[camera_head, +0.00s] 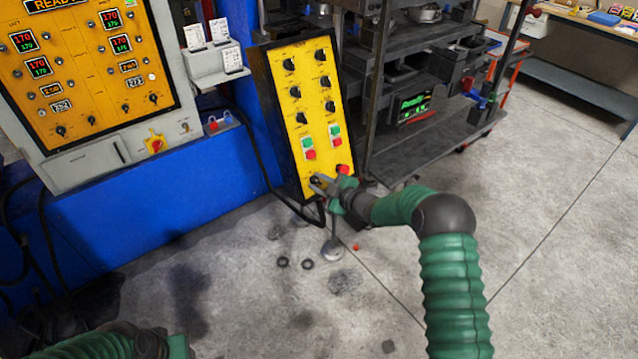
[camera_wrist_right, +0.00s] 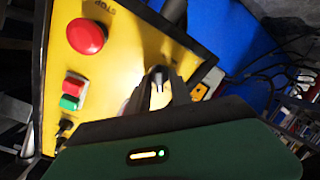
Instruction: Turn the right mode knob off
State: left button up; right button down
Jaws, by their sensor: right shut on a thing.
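A tall yellow control panel (camera_head: 318,118) with a dark frame stands at the blue machine's right side; its yellow face also fills much of the right wrist view (camera_wrist_right: 135,50). My right gripper (camera_head: 318,184) is at the lower end of this panel. In the right wrist view its fingertips (camera_wrist_right: 158,78) are close together against the yellow face, shut on a small knob that the fingers mostly hide. I cannot read the knob's label or its exact turn. My left arm shows only at the bottom left; its gripper is out of view.
A red stop button (camera_head: 343,169) sits right beside my right gripper, and large in the wrist view (camera_wrist_right: 86,36). Green and red push buttons (camera_head: 309,154) and several black knobs (camera_head: 295,91) sit higher on the panel. A dark press rack (camera_head: 430,140) stands right. The front floor is mostly clear.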

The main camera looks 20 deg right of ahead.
jog(key=shift+s+d+f+m, duration=0.2)
jog(key=shift+d+f+m, duration=0.1)
jog(key=shift+f, duration=0.3)
jog(key=m, duration=0.4)
jog(key=shift+a, duration=0.1)
jog(key=shift+m+h, duration=0.4)
jog(key=shift+m, duration=1.9)
jog(key=shift+a, duration=0.1)
jog(key=c, duration=1.6)
grip_release()
jog(key=shift+o, duration=0.5)
jog(key=shift+w+r, duration=0.15)
jog(key=b+v, duration=0.1)
jog(key=v, duration=1.5)
jog(key=shift+s+d+f, duration=0.25)
jog(key=shift+s, duration=0.2)
